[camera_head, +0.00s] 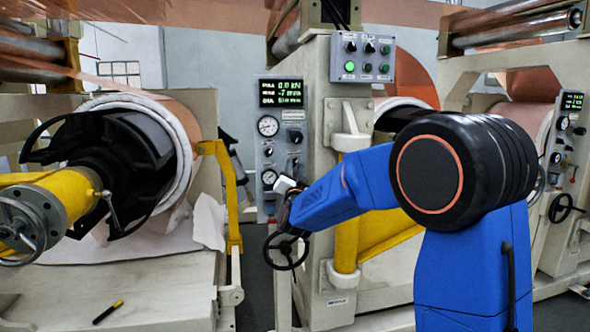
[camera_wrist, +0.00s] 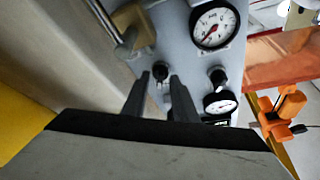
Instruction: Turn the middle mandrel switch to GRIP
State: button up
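The grey control panel (camera_head: 270,205) stands left of my arm in the head view, with a green-lit display, two round gauges and black switches. In the wrist view the same panel (camera_wrist: 180,30) shows close up. A small black switch (camera_wrist: 160,72) lies between the tips of my gripper (camera_wrist: 160,88). The two dark fingers are apart, one on each side of it; whether they touch it I cannot tell. My gripper (camera_head: 287,187) is at the panel's lower right in the head view, mostly hidden by my blue arm. The switch's labels cannot be read.
A black handwheel (camera_head: 286,250) sits below the panel. A yellow post (camera_head: 347,220) stands right of it. A button box (camera_head: 364,57) is above. A large copper roll on a yellow mandrel (camera_head: 65,195) fills the left. Another panel (camera_head: 565,125) is at the far right.

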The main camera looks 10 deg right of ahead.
grip_shut()
